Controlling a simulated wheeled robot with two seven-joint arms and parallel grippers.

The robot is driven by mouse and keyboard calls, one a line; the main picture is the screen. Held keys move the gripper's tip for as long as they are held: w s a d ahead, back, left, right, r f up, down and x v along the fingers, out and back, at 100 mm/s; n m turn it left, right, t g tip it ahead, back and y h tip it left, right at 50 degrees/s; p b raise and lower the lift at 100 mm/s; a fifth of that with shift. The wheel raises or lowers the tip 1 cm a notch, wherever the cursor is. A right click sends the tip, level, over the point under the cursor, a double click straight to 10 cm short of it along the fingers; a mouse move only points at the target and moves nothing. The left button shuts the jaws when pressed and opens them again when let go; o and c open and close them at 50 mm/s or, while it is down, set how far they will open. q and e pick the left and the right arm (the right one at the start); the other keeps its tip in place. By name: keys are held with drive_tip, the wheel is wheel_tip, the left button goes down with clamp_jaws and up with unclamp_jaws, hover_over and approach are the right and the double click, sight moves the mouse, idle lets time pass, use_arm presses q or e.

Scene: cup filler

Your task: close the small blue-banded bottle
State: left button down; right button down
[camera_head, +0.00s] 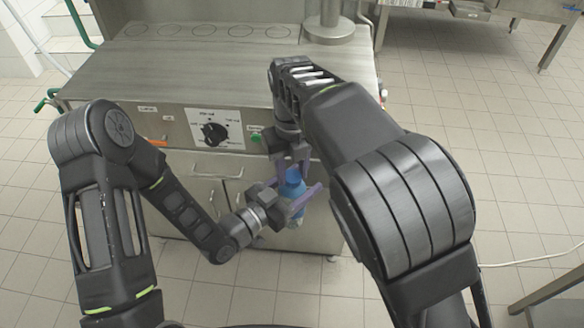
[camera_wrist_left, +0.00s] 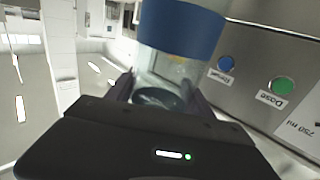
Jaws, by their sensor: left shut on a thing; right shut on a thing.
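The small bottle (camera_head: 292,190) is held upright in front of the steel machine, with blue at its upper part. My left gripper (camera_head: 290,207) is shut around the bottle from the left. In the left wrist view the bottle's blue band (camera_wrist_left: 180,28) and clear wall show between the fingers of the left gripper (camera_wrist_left: 160,95). My right gripper (camera_head: 292,170) comes from above with its fingers pointing down and is shut at the bottle's top. Whether it grips a separate cap cannot be made out, as the fingers hide the top.
The steel machine (camera_head: 200,70) stands close behind the grippers. Its front has a dial (camera_head: 215,131) and a green button (camera_head: 256,137). The wrist view shows a blue button (camera_wrist_left: 226,64) and a green button (camera_wrist_left: 282,85).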

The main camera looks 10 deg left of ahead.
drive_tip(key=c, duration=0.9)
unclamp_jaws()
drive_tip(key=shift+s+d+f, duration=0.1)
drive_tip(key=shift+d+f, duration=0.05)
drive_tip(key=shift+o, duration=0.2)
wheel_tip(320, 180, up, 8)
drive_tip(key=shift+f, duration=0.2)
